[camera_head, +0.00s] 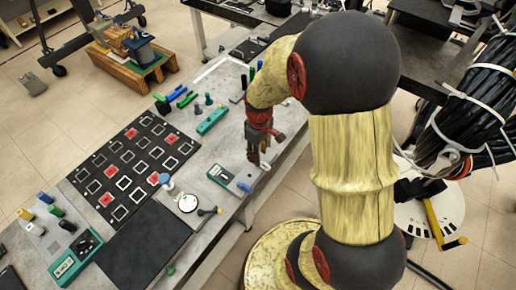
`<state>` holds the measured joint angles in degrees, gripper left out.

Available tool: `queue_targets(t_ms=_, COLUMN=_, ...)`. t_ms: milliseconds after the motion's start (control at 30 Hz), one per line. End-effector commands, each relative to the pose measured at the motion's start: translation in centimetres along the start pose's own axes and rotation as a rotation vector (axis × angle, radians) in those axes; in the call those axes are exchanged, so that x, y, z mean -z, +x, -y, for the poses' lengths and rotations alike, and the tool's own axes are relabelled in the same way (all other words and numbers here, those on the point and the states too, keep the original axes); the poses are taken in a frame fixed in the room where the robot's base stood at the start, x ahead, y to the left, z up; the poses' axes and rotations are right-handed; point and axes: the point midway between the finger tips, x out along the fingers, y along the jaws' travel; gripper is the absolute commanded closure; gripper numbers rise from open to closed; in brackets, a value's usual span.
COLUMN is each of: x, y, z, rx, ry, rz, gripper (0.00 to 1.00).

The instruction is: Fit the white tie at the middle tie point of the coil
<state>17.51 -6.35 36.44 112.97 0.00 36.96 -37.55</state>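The coil (468,118) is a thick bundle of black cable at the right edge, partly cut off by the frame. White ties (478,104) wrap around it at more than one place. I cannot tell which place is the middle tie point. No loose white tie can be made out. My gripper (254,161) points down over the right edge of the long grey workbench, left of my arm and well apart from the coil. Its fingers are small and dark here, so I cannot tell whether they are open or hold anything.
The workbench (228,148) carries a black mat (140,160) with white and red squares, a dark plate (143,245), a teal meter (73,258) and small tools. A white disc (419,216) with a yellow handle (434,222) stands below the coil.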

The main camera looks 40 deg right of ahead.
Motion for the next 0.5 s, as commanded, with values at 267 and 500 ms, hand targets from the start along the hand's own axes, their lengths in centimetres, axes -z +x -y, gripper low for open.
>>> queue_targets(t_ms=267, x=0.0, y=3.8, z=0.0, rx=0.001, ry=0.001, rz=0.002, gripper=0.67)
queue_targets(t_ms=500, x=0.0, y=4.9, z=0.0, rx=0.000, ry=0.001, rz=-0.001, gripper=0.67)
